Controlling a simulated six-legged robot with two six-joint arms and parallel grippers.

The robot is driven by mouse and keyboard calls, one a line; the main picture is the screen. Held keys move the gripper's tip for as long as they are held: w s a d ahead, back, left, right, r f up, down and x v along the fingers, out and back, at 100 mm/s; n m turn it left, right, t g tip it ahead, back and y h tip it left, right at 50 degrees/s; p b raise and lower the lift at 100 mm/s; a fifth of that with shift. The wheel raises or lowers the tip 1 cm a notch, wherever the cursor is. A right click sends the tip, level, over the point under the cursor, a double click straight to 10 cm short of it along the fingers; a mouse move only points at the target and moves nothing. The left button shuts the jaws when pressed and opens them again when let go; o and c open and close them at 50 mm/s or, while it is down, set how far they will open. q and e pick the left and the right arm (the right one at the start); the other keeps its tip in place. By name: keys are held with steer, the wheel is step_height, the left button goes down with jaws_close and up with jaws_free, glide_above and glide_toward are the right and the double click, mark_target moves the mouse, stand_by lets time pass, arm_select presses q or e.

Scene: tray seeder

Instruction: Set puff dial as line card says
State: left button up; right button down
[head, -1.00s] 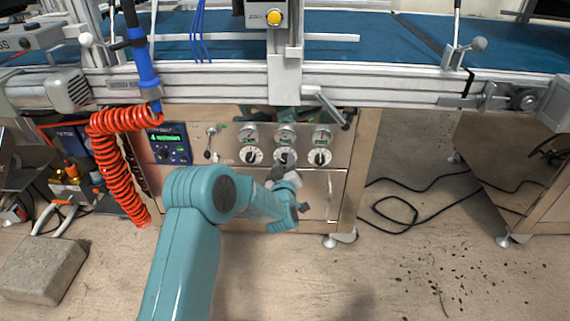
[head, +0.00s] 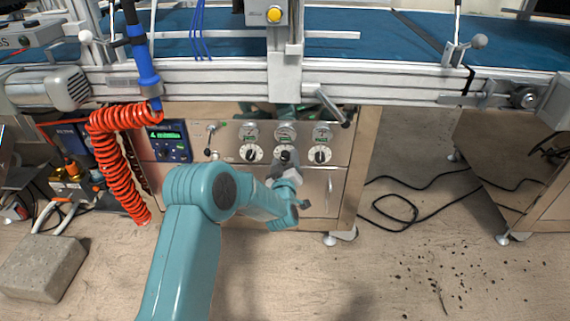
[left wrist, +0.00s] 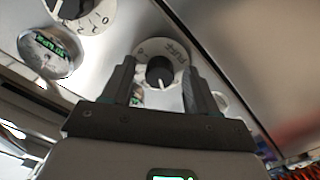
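The puff dial (left wrist: 160,72) is a black knob on a white round plate marked PUFF in the left wrist view. Its white pointer mark points down in that picture. It is the middle dial (head: 286,155) on the steel panel in the head view, partly covered by my gripper. My left gripper (left wrist: 159,66) is open, one dark finger on each side of the knob, with gaps to it. I cannot tell how far the fingertips are from the panel. In the head view my left gripper (head: 288,168) is just below the dial. My right gripper is not in view. I cannot make out a line card.
A blue controller with a green screen (head: 168,142) is at the panel's left. A red coiled hose (head: 118,170) hangs there. A lever (head: 330,105) projects above the dials.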

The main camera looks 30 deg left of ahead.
arm_select(q)
steer(key=p+v, duration=0.4)
steer(key=v, duration=1.2)
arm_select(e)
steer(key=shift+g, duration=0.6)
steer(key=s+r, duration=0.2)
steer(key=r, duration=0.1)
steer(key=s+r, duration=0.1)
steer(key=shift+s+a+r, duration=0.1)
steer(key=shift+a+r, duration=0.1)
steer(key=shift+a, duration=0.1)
arm_select(q)
steer(key=shift+s+d, duration=0.1)
steer(key=shift+d, duration=0.05)
